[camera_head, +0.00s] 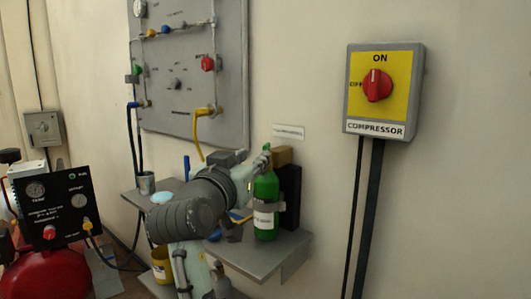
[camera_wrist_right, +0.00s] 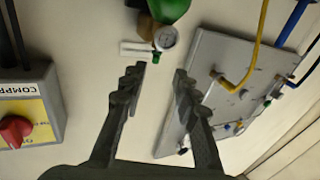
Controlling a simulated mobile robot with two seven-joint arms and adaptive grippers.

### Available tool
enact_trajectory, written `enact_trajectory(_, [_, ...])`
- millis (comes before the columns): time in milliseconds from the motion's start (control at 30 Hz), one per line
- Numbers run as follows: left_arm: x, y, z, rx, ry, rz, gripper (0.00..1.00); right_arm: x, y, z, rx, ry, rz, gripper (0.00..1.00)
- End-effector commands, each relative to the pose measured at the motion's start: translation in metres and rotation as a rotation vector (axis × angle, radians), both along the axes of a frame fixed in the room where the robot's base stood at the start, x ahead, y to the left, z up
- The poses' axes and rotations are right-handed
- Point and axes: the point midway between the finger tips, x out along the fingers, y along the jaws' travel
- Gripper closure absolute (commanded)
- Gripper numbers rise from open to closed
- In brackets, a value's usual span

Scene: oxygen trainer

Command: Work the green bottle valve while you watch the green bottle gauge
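The green bottle (camera_head: 265,205) stands upright on a grey shelf, strapped against a dark upright, in the head view. In the right wrist view the picture is turned over. The bottle (camera_wrist_right: 172,8) is at the top, with the round bottle gauge (camera_wrist_right: 165,37) and the small green valve knob (camera_wrist_right: 155,57) below it. My right gripper (camera_wrist_right: 161,73) is open, its fingers on either side of the knob's line, with no visible contact. The gauge reading is too small to tell. My left gripper is not in view.
A grey panel (camera_head: 165,115) with knobs and hoses is on the wall. The yellow compressor switch box (camera_head: 400,90) hangs to the right. The shelf (camera_head: 262,258) carries the bottle. A red compressor (camera_head: 50,275) with a black gauge box (camera_head: 60,205) stands at left.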

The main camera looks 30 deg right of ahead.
Motion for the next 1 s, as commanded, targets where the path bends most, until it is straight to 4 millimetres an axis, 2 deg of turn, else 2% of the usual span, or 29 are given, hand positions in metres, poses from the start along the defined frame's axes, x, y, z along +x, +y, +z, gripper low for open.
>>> enact_trajectory(33, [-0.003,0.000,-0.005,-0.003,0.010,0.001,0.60,0.009,-0.013,0.005,-0.013,0.000,-0.007,0.70])
enact_trajectory(133, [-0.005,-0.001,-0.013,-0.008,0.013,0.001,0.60,0.021,-0.033,0.005,-0.007,0.001,-0.011,0.70])
enact_trajectory(367, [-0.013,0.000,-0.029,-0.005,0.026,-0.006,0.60,0.039,-0.058,0.004,0.004,0.003,-0.013,0.70])
enact_trajectory(600, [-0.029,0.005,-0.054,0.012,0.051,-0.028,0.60,0.062,-0.089,0.004,0.004,0.003,-0.015,0.70])
enact_trajectory(800, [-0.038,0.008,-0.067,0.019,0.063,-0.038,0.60,0.075,-0.103,0.004,0.005,0.002,-0.012,0.70])
enact_trajectory(1000, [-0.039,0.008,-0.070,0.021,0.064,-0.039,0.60,0.077,-0.105,0.002,0.007,0.001,-0.011,0.70])
